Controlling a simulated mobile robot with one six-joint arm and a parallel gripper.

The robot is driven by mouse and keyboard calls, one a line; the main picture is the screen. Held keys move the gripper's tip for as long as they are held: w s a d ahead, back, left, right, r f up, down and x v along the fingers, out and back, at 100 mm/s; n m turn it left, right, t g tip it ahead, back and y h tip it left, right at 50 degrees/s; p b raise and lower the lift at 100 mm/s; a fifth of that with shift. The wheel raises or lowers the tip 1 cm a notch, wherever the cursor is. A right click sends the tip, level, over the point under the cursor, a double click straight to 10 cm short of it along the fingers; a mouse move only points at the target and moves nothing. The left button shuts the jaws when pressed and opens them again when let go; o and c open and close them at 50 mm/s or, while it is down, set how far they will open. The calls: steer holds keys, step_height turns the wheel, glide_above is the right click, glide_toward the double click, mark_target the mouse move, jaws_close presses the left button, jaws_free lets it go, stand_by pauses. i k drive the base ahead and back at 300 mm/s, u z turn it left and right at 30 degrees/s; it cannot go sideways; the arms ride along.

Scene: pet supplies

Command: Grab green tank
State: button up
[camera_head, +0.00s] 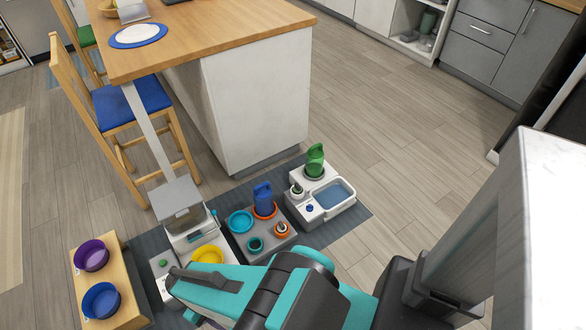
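The green tank (315,158) stands upright on a white pet unit (326,213) on the floor, right of the picture's middle. It sits in a dark round base at the back of that unit. My teal and black arm crosses the bottom of the picture, in front of and apart from the tank. My gripper itself cannot be made out; the arm's end is hidden or out of the picture.
A grey unit (277,243) with a blue tank (263,197) stands left of the green tank's unit. A white unit with a yellow bowl (208,254) and a wooden stand with bowls (90,256) lie further left. The kitchen island (258,105) rises behind. Floor at right is clear.

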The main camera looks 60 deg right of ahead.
mark_target(315, 155)
steer(key=z, duration=0.65)
steer(key=k, duration=0.1)
steer(key=u, duration=1.75)
steer(key=k, duration=1.5)
steer(key=z, duration=0.95)
